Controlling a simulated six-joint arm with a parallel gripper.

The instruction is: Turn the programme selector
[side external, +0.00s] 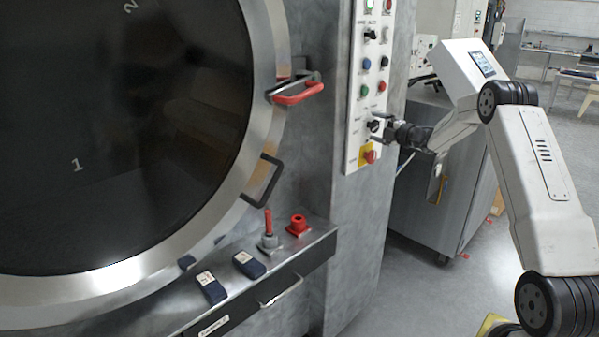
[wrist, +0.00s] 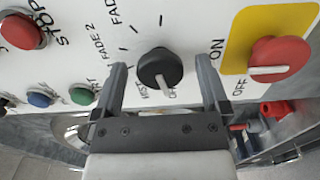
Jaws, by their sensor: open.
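The programme selector (wrist: 160,68) is a round black knob with a pale pointer on the white control panel (wrist: 110,15). In the wrist view it sits between the two fingers of my gripper (wrist: 162,85), with a gap on each side. Its pointer is turned toward the bottom of that view, near partly hidden lettering. In the side view my gripper (side external: 381,129) reaches the panel from the right, with its fingers around the black selector (side external: 375,125). My gripper is open. Whether the fingertips touch the panel I cannot tell.
A red switch on a yellow plate (wrist: 235,45) is close beside one finger in the wrist view. Green (wrist: 82,95) and blue (wrist: 40,99) buttons and a red stop button (wrist: 20,32) lie on the other side. The large round door (side external: 265,130) with red handle (side external: 298,93) stands left of the panel.

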